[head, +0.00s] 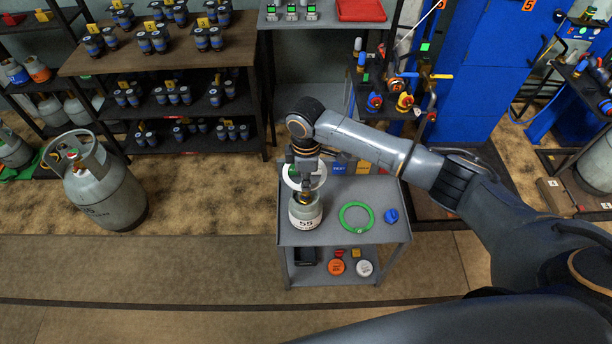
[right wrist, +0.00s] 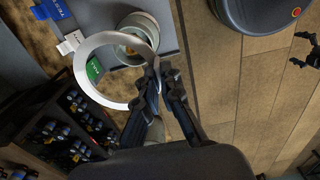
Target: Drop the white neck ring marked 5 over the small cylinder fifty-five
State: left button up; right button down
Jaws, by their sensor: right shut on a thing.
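The white neck ring (head: 321,181) hangs in my right gripper (head: 303,164), tilted, above the small grey cylinder (head: 306,222) marked 55. The cylinder stands upright at the left of the grey cart top (head: 343,238). In the right wrist view, my right gripper (right wrist: 160,78) is shut on the right side of the ring (right wrist: 79,66), and the cylinder's top (right wrist: 143,24) shows behind the ring's upper right. The ring appears above the cylinder, not around it; the exact gap is hard to tell. The ring's number is not readable.
A green ring (head: 343,216) and a blue object (head: 391,216) lie right of the cylinder on the cart. Orange and white round items sit on its lower shelf. A large cylinder (head: 105,195) stands on the floor at left. Shelves line the back.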

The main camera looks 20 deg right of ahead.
pick_arm(q)
jog(key=shift+a, duration=0.35)
pick_arm(e)
jog(key=shift+d, duration=0.1)
pick_arm(q)
jog(key=shift+r, duration=0.1)
pick_arm(e)
jog(key=shift+r+p, duration=0.1)
jog(key=shift+p, duration=0.4)
jog(key=shift+f+b, duration=1.05)
jog(key=shift+f, duration=1.35)
pick_arm(q)
jog(key=shift+d+f, duration=0.2)
jog(key=shift+f, duration=0.45)
jog(key=shift+a+r+p, duration=0.1)
jog(key=shift+r+p, duration=0.95)
jog(key=shift+f, duration=0.2)
pick_arm(e)
jog(key=shift+f, duration=0.2)
pick_arm(q)
jog(key=shift+f+b, duration=2.25)
jog(key=shift+b, duration=0.2)
pick_arm(e)
notch_tip(320, 180, down, 7)
